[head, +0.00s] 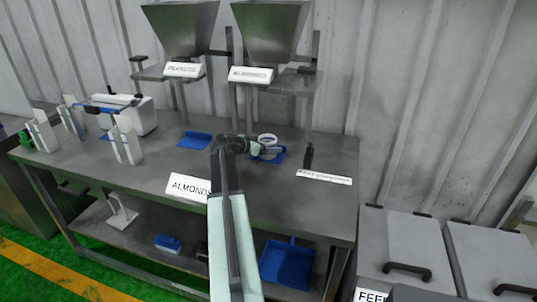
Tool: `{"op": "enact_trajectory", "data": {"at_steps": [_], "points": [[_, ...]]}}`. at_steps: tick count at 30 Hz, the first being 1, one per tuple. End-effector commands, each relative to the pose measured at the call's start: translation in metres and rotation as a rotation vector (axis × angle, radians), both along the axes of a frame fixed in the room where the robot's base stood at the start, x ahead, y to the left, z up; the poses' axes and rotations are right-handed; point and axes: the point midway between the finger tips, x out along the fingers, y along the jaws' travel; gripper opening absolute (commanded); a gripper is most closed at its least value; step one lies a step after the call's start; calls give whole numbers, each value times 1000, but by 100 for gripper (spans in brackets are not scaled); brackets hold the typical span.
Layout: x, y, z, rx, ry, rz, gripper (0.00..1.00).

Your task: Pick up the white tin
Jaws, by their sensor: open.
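A white tin (268,138) with a round open top stands on the grey metal table, on or just behind a blue mat (279,157), below the right hopper. My arm reaches up from the bottom of the head view and bends right at the wrist. My gripper (259,149) is open at the tin's left front side and hides part of its lower wall. I cannot tell whether the fingers touch the tin or lie around it.
Two hoppers (270,32) (180,28) on stands rise behind, the right one labelled almonds. A second blue mat (195,140) lies left. White holders (126,146) and a white machine (138,115) stand at the table's left. An almonds sign (188,188) is at the front edge. Grey bins (398,250) stand right.

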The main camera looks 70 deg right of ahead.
Motion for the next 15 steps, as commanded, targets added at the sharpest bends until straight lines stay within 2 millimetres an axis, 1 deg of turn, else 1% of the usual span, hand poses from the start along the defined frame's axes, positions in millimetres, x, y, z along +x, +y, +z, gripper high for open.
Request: {"op": "enact_trajectory", "data": {"at_steps": [3,4,5,6,8,9,11,12,15], "points": [[0,1,1,0,0,0,87],[0,1,1,0,0,0,81],[0,1,1,0,0,0,73],[0,1,1,0,0,0,62],[0,1,1,0,0,-1,45],[0,1,1,0,0,-1,34],[0,1,1,0,0,-1,17],[-1,1,1,-1,1,-1,7],[-1,1,1,-1,1,-1,7]]}}
